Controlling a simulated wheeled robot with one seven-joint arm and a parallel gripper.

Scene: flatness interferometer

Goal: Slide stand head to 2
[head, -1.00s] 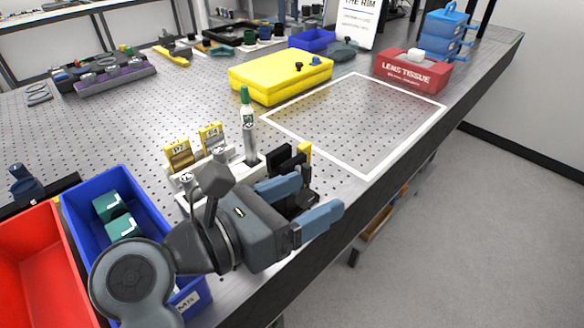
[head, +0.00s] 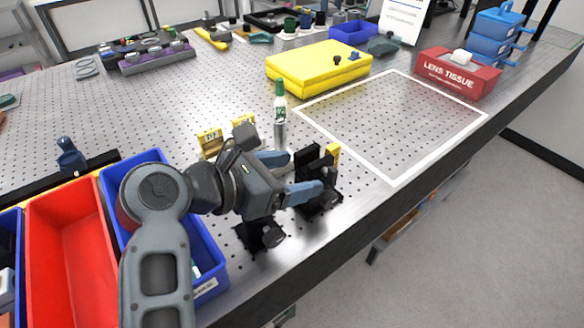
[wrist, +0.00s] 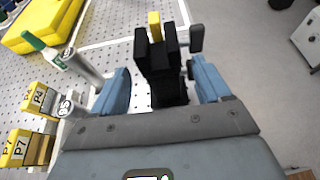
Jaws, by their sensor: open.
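A black stand head (head: 308,163) with a yellow piece (head: 333,153) behind it stands near the table's front edge. Its dark lower parts (head: 322,202) are partly hidden by my gripper. My gripper (head: 291,174) is open, low beside the stand, pointing at it. In the wrist view the black head (wrist: 157,58) lies between and just beyond the two blue fingers of my gripper (wrist: 160,88), with a gap visible on each side. A dark knob (wrist: 196,40) sticks out at its right. I can read no number marks on the stand.
A green-capped bottle (head: 280,112) and yellow tagged blocks (head: 210,141) stand close to my gripper. Blue (head: 208,250) and red (head: 68,235) bins are at left. A yellow case (head: 318,66) lies behind. The white-outlined area (head: 395,125) is clear.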

